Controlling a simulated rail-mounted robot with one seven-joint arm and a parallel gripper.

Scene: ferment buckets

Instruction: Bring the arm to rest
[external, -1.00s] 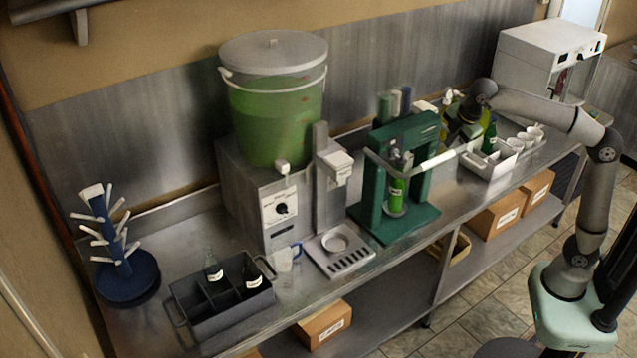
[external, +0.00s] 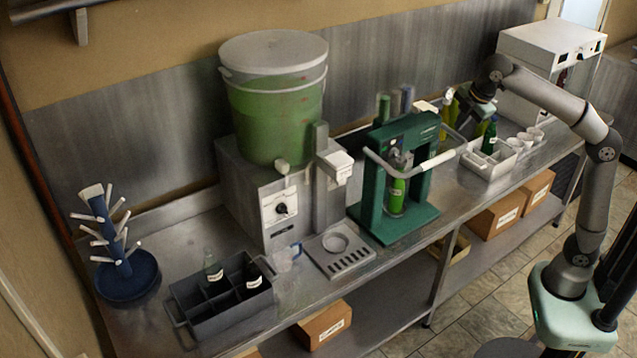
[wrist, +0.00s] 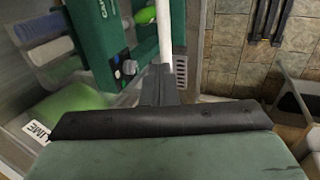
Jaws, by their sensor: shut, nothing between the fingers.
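My gripper (external: 484,112) is at the back right of the counter, beyond the green press and above the white crate's bottle area. In the wrist view its fingers (wrist: 160,85) are closed together with nothing between them. The arm bends down to it from the right. The green press (external: 400,165) holds a green bottle (external: 396,192); the press also shows in the wrist view (wrist: 100,35). A green bottle (external: 489,137) stands in the white crate (external: 478,165), close below the gripper. A blurred green bottle with a LIME label shows at lower left in the wrist view (wrist: 70,105).
The press's white-gripped lever (external: 438,160) sticks out toward the front. Yellow bottles (external: 447,104) stand behind the gripper. White cups (external: 525,138) and a white machine (external: 545,60) are to its right. The green bucket (external: 275,115), dark crate (external: 220,300) and blue rack (external: 125,270) are left.

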